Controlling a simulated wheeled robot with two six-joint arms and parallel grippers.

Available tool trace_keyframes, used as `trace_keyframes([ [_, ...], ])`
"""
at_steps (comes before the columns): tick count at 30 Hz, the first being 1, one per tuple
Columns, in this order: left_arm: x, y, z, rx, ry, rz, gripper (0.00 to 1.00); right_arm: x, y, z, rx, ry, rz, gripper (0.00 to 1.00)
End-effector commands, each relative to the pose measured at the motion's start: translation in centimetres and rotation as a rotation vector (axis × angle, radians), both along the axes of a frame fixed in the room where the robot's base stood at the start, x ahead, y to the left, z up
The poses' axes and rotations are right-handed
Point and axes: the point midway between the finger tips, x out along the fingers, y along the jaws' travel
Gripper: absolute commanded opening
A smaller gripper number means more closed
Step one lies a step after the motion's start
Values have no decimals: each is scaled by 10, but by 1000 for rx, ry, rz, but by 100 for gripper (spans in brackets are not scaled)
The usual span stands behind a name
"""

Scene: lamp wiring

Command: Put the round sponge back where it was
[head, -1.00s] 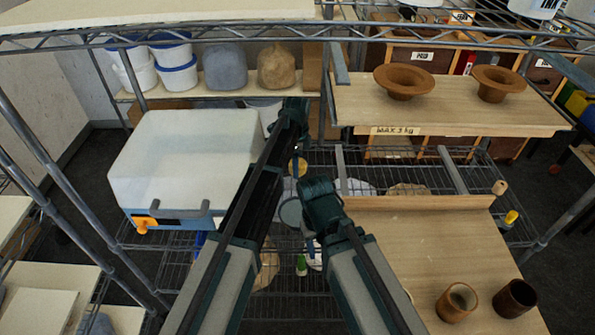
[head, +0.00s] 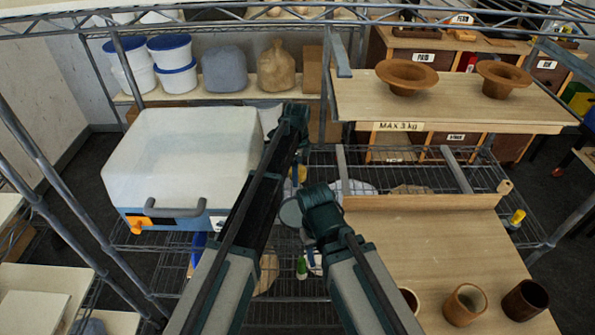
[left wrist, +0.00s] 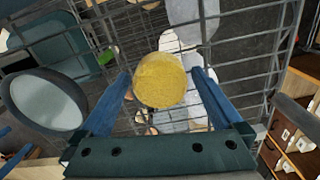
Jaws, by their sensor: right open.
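The round sponge (left wrist: 160,80) is yellow and sits between the blue fingers of my left gripper (left wrist: 161,73) in the left wrist view. The fingers are against its two sides, above a wire shelf. In the head view a small yellow patch of it (head: 302,172) shows just below the end of my left arm, and the fingers are hidden there. My right gripper (head: 312,230) is open in the middle of the head view, pointing down, with its fingertips hard to make out.
A grey round disc (head: 290,212) shows beside my right gripper. A white-lidded box (head: 185,155) stands left of my left arm. A wooden board (head: 440,245) with brown cups (head: 465,304) lies at right. A wooden shelf (head: 450,105) with two clay bowls is behind.

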Motion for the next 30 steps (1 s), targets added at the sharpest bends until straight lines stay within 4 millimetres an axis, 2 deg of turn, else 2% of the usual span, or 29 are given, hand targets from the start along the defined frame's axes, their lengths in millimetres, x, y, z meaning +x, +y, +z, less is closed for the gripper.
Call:
trace_keyframes([
  [8,0,0,3,0,0,0,100,0,0,3,0,0,0,50],
  [14,0,0,18,0,0,0,100,0,0,18,0,0,0,50],
  [30,0,0,99,0,0,0,100,0,0,99,0,0,0,50],
])
